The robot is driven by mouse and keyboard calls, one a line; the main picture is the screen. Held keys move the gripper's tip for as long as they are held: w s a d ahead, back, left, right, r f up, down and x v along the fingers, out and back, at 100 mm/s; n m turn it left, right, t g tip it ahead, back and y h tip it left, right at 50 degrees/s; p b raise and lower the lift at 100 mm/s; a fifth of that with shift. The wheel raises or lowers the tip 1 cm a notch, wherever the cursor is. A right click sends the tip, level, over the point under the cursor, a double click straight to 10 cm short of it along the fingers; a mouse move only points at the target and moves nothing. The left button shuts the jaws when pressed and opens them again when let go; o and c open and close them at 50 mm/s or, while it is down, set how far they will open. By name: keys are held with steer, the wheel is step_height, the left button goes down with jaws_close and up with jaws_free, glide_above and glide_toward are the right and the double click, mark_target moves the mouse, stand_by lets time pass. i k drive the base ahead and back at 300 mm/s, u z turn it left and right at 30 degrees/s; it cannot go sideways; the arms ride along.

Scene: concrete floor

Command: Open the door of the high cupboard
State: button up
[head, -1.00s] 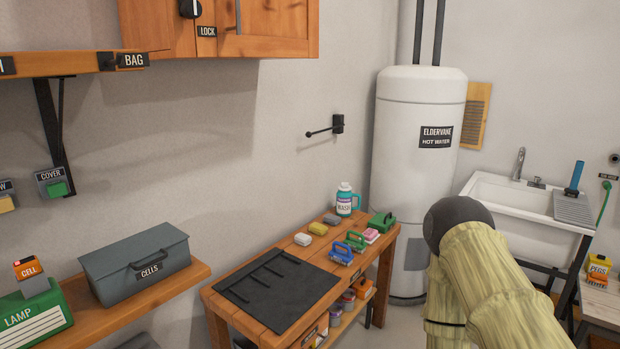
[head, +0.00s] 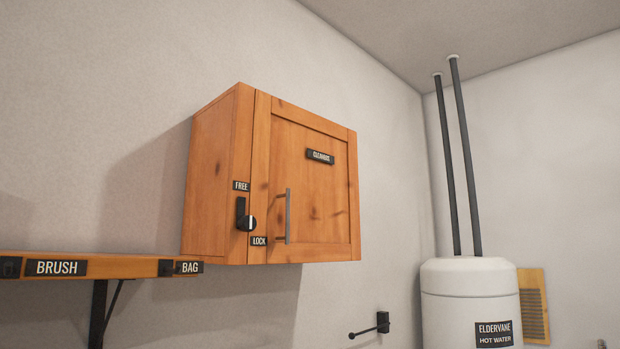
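The wooden high cupboard (head: 220,170) hangs on the left wall in the head view. Its door (head: 315,220) is shut and bears a small dark label that I cannot read surely. A vertical metal bar handle (head: 288,216) stands off the door near its left edge. Left of the door is a black latch with a round knob (head: 250,223) carrying a pale mark. A FREE label (head: 241,186) is above it and a LOCK label (head: 259,241) is below right. I cannot tell surely which setting the knob points to. My gripper is not in view.
A wooden shelf (head: 125,266) with BRUSH and BAG labels runs at lower left, below the cupboard. A black wall peg (head: 382,322) sticks out below right. A white hot water tank (head: 465,300) with two dark pipes (head: 465,150) stands at right. Space before the cupboard door looks clear.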

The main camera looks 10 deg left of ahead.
mark_target(304, 195)
steer(key=u, duration=1.2)
steer(key=k, duration=0.85)
steer(key=z, duration=0.7)
steer(key=i, duration=0.5)
steer(key=u, duration=0.05)
